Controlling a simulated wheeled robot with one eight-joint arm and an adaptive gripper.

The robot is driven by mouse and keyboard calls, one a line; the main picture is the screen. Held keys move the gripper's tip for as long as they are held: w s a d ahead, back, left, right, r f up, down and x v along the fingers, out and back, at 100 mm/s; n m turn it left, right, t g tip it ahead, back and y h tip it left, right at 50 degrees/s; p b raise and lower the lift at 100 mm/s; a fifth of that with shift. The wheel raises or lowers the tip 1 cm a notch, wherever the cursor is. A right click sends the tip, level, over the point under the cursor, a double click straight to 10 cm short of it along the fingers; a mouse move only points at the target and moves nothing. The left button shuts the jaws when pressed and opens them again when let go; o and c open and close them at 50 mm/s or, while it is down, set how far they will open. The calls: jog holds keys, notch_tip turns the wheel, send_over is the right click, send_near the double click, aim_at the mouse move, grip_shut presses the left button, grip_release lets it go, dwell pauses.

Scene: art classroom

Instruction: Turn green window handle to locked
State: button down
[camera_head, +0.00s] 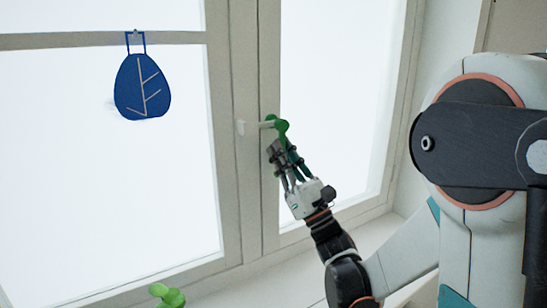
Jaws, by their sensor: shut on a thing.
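The green window handle (282,125) is on the window frame in the middle of the view. Its rounded top shows above my gripper, and a green part runs down between my fingers. A pale spindle joins it to the frame on its left. My gripper (277,153) reaches up from the lower right and is shut on the handle. The fingers hide much of the handle's lower part, so its exact angle is hard to tell.
A blue leaf-shaped ornament (142,88) hangs on the left pane. A green plant or knobbly object (167,295) shows at the bottom edge. The window sill (300,270) runs below. A side wall (445,75) stands to the right.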

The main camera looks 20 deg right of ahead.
dwell(0.4)
jog(key=c, duration=1.6)
grip_release()
jog(key=shift+a, duration=0.1)
jog(key=shift+f, duration=0.1)
jog(key=v, duration=0.7)
jog(key=shift+s+f, duration=0.1)
jog(key=shift+s, duration=0.05)
